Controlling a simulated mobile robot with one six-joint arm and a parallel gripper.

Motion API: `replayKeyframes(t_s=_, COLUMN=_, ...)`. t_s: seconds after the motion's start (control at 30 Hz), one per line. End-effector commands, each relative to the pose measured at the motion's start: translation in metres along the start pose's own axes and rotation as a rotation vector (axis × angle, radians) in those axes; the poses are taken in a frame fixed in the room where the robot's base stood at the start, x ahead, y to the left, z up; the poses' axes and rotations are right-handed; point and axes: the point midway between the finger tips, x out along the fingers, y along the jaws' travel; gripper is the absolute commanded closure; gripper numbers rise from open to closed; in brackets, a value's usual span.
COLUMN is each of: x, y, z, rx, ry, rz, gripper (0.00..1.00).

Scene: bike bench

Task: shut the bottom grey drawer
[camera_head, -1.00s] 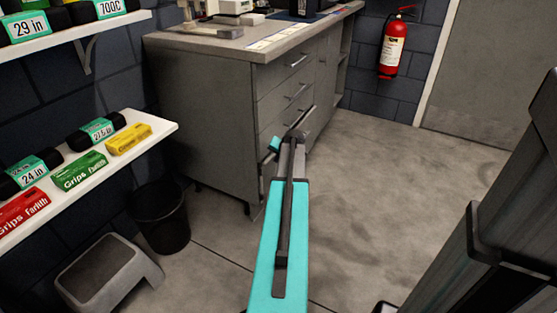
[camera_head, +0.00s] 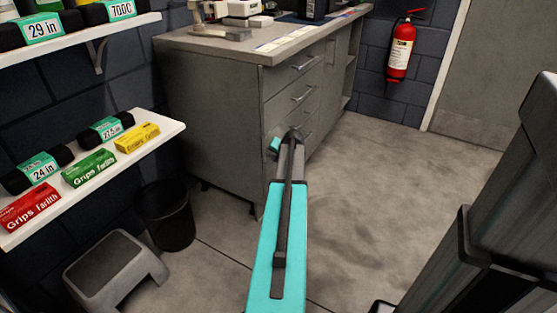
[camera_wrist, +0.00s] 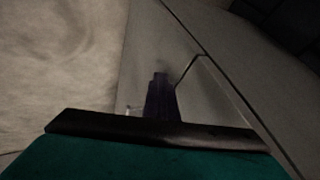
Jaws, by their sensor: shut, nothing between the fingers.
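The grey cabinet (camera_head: 215,120) stands at the back, its drawer fronts facing right. The bottom grey drawer is mostly hidden behind my arm in the head view. The wrist view shows a grey drawer front (camera_wrist: 148,45) with a thin metal handle (camera_wrist: 193,62), and a narrow dark seam divides it from the neighbouring panel. No wide gap shows at that seam. My gripper (camera_wrist: 160,80) is shut and empty, its dark fingers against or very close to this front, beside the handle. Whether they touch is unclear.
A black bin (camera_head: 168,215) and a grey step stool (camera_head: 115,270) stand at the left, below shelves (camera_head: 150,150) of boxed goods. A fire extinguisher (camera_head: 400,50) hangs on the back wall. The floor (camera_head: 390,190) right of the cabinet is clear.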

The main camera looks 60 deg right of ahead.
Motion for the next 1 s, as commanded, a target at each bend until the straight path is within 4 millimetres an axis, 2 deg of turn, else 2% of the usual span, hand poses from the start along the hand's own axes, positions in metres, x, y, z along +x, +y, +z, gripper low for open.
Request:
replayKeyframes(t_s=0.23, x=-0.014, y=0.020, z=0.004, rx=-0.005, ry=-0.004, rz=0.008, gripper=1.00)
replayKeyframes(t_s=0.7, x=-0.088, y=0.017, z=0.005, rx=-0.008, ry=-0.004, rz=0.007, gripper=1.00)
replayKeyframes(t_s=1.0, x=-0.112, y=0.017, z=0.005, rx=-0.009, ry=-0.006, rz=0.007, gripper=1.00)
